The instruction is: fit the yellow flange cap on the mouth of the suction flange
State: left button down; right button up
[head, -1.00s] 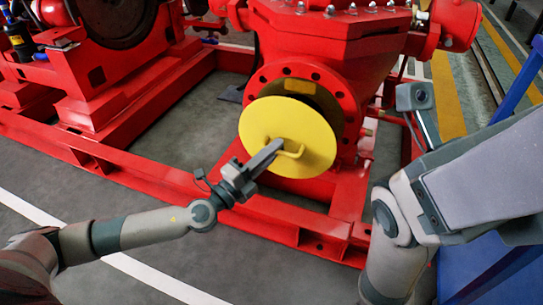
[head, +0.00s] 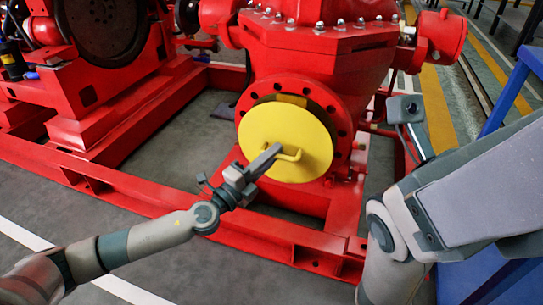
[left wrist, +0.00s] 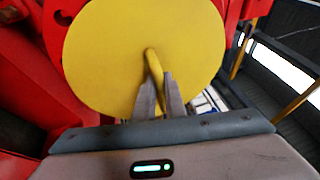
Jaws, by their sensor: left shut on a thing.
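The yellow flange cap (head: 270,128) is a round disc with a bar handle (head: 290,156) on its face. It stands upright in front of the red suction flange (head: 343,125) and hides most of its mouth. The cap sits a little left of and below the flange's middle; a dark sliver of the mouth shows above it. Whether they touch cannot be told. My left gripper (head: 266,160) is shut on the cap's handle. In the left wrist view the fingers (left wrist: 160,98) close around the handle, with the cap (left wrist: 110,50) behind. My right gripper's fingers are not visible.
The red pump casing (head: 320,55) rises behind the flange. Red base-frame rails (head: 270,228) run below and left of the cap. A red engine part (head: 100,80) stands at the left. A blue frame (head: 505,95) is at the right. Grey floor lies in front.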

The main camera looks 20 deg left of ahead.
pick_arm(q)
jog(key=shift+b, duration=0.6)
dwell(1.0)
jog(key=shift+w+r+b, duration=0.1)
jog(key=shift+w+b, duration=0.55)
jog(key=shift+w, duration=2.2)
dwell(0.8)
jog(key=c, duration=1.7)
grip_release()
jog(key=shift+c, duration=0.2)
jog(key=shift+f, duration=0.2)
jog(key=o, duration=0.4)
jog(key=shift+s, duration=0.1)
jog(key=shift+c, duration=0.2)
